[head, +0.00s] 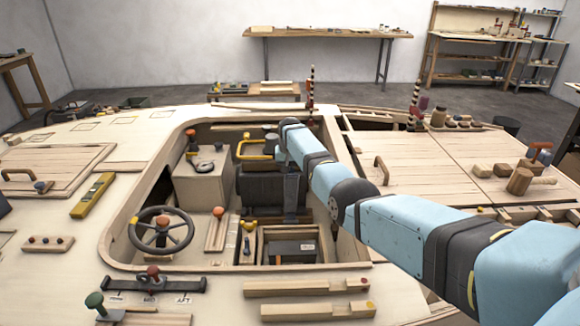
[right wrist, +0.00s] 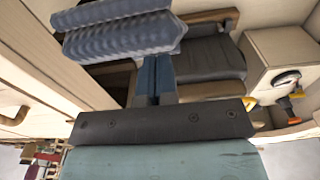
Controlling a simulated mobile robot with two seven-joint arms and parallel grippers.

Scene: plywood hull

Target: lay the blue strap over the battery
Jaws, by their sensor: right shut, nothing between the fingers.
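A dark box with a pale label, which looks like the battery (head: 290,250), sits in a wooden compartment low in the cockpit in the head view. My right arm reaches in from the right, and its hand hangs down in the cockpit above and behind that box. In the right wrist view my right gripper (right wrist: 156,62) has its two blue fingers together with nothing between them. A ribbed blue-grey piece (right wrist: 118,36) lies beyond the fingertips; I cannot tell whether it is the blue strap. No strap shows clearly in the head view. My left gripper is out of view.
A dark seat (head: 262,190) is behind the battery compartment. A steering wheel (head: 161,231) and a wooden box (head: 203,178) stand at the left in the cockpit. The cockpit rim (head: 118,228) surrounds the space. Wooden strips (head: 315,286) lie on the near deck.

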